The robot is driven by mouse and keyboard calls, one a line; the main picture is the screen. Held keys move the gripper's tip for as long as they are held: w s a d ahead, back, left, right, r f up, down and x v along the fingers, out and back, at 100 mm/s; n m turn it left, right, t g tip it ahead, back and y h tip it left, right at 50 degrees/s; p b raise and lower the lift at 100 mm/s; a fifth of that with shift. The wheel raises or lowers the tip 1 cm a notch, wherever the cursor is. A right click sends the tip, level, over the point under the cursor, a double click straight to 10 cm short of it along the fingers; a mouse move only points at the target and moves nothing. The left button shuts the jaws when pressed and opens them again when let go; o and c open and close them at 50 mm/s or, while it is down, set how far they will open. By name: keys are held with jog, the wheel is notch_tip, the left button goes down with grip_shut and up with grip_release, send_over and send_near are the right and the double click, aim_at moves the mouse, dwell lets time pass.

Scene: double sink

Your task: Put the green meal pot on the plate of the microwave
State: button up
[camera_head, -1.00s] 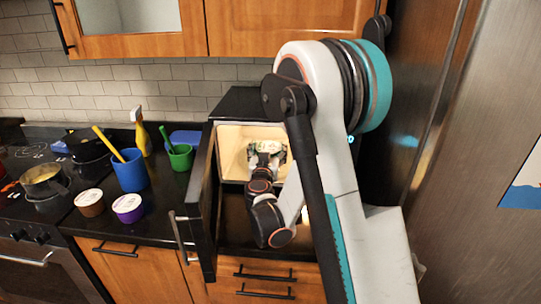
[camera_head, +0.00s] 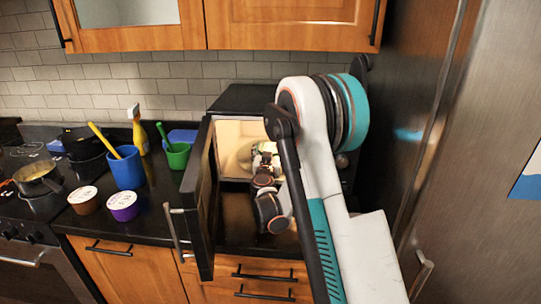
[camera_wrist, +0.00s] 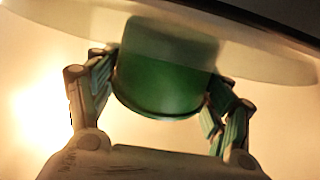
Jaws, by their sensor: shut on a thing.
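The green meal pot (camera_wrist: 165,78) is between the two fingers of my gripper (camera_wrist: 160,98) in the wrist view. My gripper is shut on it, with a finger against each side. A pale, see-through disc (camera_wrist: 268,62), apparently the microwave plate, crosses the top of that view and overlaps the pot's upper part. I cannot tell whether they touch. In the head view, my gripper (camera_head: 265,150) is inside the open microwave (camera_head: 247,99). A round plate (camera_head: 244,154) shows partly behind it, in the lit cavity. The pot is mostly hidden there.
The microwave door (camera_head: 203,205) stands open on the left of the cavity. A green cup (camera_head: 178,157), blue cup (camera_head: 127,170), spray bottle (camera_head: 140,135) and two lidded tubs, one purple (camera_head: 123,207), stand left of it. A steel fridge (camera_head: 465,150) is close on the right.

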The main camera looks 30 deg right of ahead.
jog(key=shift+w+d+f, duration=0.1)
jog(key=shift+f, duration=0.05)
jog(key=shift+f, duration=0.2)
jog(key=o, duration=1.3)
jog(key=shift+o, duration=0.2)
jog(key=shift+r, duration=0.2)
jog(key=shift+s+a, duration=0.2)
jog(key=shift+s, duration=0.05)
jog(key=p+v, duration=0.2)
jog(key=v, duration=0.9)
jog(key=shift+s, duration=0.15)
